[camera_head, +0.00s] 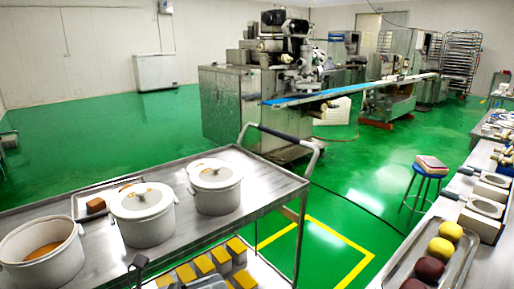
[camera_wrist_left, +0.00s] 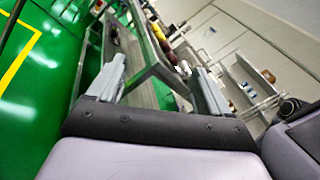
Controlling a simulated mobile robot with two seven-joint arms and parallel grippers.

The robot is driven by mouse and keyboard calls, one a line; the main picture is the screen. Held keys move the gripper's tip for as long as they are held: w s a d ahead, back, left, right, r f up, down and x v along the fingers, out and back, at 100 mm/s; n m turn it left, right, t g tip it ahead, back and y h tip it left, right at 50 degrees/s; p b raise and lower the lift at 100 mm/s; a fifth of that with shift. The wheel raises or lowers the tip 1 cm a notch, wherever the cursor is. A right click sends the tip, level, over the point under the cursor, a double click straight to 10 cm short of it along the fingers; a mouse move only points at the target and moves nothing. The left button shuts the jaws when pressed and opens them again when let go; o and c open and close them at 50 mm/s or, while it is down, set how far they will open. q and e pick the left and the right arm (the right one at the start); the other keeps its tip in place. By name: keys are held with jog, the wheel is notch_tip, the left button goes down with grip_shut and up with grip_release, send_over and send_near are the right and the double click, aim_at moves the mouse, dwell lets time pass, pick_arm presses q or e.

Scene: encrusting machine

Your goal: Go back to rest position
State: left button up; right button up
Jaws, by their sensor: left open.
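My left gripper (camera_wrist_left: 160,85) shows in the left wrist view, with its two grey fingers spread wide apart and nothing between them. Beyond the fingers are a dark frame and a grey surface, seen at a steep tilt. In the head view a small dark grey part (camera_head: 140,263) shows at the bottom edge, in front of the cart; I cannot tell for certain whether it belongs to my left gripper. My right gripper is in neither view.
A metal cart (camera_head: 262,190) bears white pots (camera_head: 215,187), one open, and a tray. Yellow-topped blocks (camera_head: 205,265) sit below. At right, a steel table (camera_head: 488,262) holds a tray of yellow and dark red balls. A blue stool (camera_head: 428,172) and encrusting machine (camera_head: 235,105) stand beyond.

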pick_arm(q)
jog(key=s+a+f+m+t+y, duration=0.1)
jog(key=s+a+f+m+y, duration=0.2)
jog(key=m, duration=0.8)
jog(key=s+a+f+m+t+y, duration=0.1)
jog(key=s+a+f+m+y, duration=0.3)
jog(key=s+f+m+y, duration=0.3)
jog(key=s+a+f+m+t+y+p, duration=0.1)
jog(key=s+a+f+m+y, duration=0.3)
jog(key=s+f+m, duration=0.3)
notch_tip(320, 180, down, 3)
jog(key=m+y, duration=0.1)
jog(key=m, duration=0.6)
jog(key=shift+s+a+m, duration=0.2)
jog(key=shift+s+m, duration=0.05)
jog(key=shift+m, duration=0.15)
